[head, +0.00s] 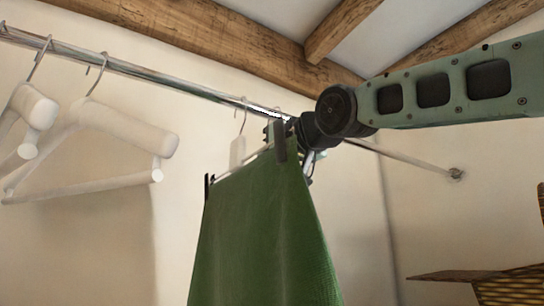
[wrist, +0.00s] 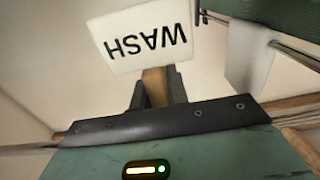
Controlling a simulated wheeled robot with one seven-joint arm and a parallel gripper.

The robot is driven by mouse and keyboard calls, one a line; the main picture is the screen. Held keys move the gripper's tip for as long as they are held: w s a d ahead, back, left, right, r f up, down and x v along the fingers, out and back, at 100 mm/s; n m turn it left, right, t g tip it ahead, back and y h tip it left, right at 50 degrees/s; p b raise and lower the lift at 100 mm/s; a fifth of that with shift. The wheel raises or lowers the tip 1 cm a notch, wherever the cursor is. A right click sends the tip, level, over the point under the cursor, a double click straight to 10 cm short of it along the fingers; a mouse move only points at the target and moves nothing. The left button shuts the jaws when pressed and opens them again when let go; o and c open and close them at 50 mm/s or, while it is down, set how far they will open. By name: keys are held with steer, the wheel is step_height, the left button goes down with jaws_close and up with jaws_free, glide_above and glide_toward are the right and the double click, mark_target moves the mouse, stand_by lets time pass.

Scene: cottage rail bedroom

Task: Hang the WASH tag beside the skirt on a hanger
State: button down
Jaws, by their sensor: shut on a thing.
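The white WASH tag (wrist: 145,36) shows in the wrist view, its lettering upside down. My gripper (wrist: 156,82) is shut on the tag's tan lower part, between two dark fingers. In the head view my gripper (head: 277,130) is at the rail by the top right corner of the green skirt (head: 258,230), and I cannot make out the tag there. The skirt hangs from a clip hanger (head: 242,168) on the metal rail (head: 190,84). In the wrist view dark green cloth, likely the skirt (wrist: 228,45), is right of the tag. The tag looks apart from the rail.
Two white padded hangers, one nearer the skirt (head: 120,125) and one at the left edge (head: 36,106), hang on the rail's left part. The rail runs to a wall mount (head: 456,174) at right. Wooden beams (head: 190,37) cross the ceiling. A wicker piece (head: 505,288) stands at lower right.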

steer(key=shift+f, duration=0.3)
steer(key=c, duration=1.3)
jaws_free()
steer(key=b+v, duration=0.6)
steer(key=v, duration=1.1)
steer(key=shift+d, duration=0.2)
steer(key=shift+s, duration=0.15)
